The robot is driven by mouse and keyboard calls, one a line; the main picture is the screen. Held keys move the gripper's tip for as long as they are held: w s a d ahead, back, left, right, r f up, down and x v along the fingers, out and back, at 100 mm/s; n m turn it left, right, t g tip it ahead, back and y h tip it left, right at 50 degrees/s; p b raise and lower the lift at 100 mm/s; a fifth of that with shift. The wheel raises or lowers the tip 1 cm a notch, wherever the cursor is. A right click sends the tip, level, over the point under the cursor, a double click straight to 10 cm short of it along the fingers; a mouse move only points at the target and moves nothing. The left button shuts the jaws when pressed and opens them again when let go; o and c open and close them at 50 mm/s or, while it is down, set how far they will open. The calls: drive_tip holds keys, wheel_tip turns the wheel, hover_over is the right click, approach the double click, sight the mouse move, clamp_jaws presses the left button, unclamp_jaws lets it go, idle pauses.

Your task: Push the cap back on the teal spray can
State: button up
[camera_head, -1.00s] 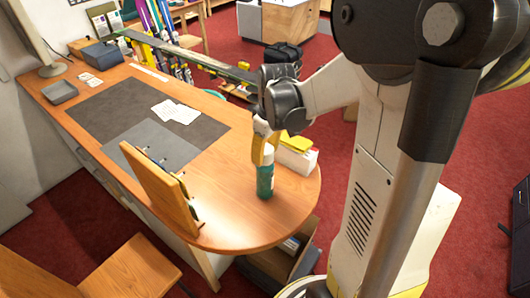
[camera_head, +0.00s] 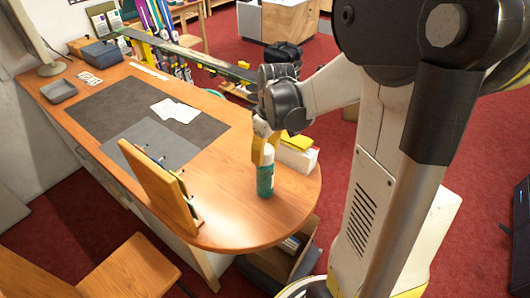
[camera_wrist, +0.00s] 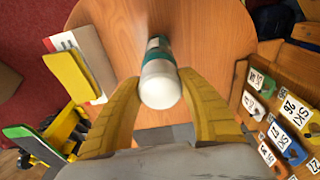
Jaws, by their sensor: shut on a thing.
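The teal spray can (camera_head: 265,180) stands upright on the rounded near end of the wooden bench. My gripper (camera_head: 263,150) is above it, with its yellow fingers pointing down at the can's top. In the wrist view, my gripper (camera_wrist: 160,98) has its two fingers on either side of the white cap (camera_wrist: 161,86) and is shut on it. The teal body (camera_wrist: 157,45) shows just beyond the cap and in line with it. The fingers hide much of the cap in the head view, and I cannot tell whether it is fully seated.
A white box with a yellow top (camera_head: 298,152) stands close behind the can. A wooden stand (camera_head: 160,185) is to its left. A dark mat (camera_head: 110,108) with white papers (camera_head: 175,110) lies farther back. The bench's curved edge (camera_head: 310,195) is near on the right.

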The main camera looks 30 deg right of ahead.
drive_tip(key=o, duration=1.4)
drive_tip(key=shift+r, duration=0.1)
drive_tip(key=shift+r+p, duration=2.65)
drive_tip(key=shift+r, duration=0.75)
drive_tip(key=shift+c, duration=0.4)
clamp_jaws()
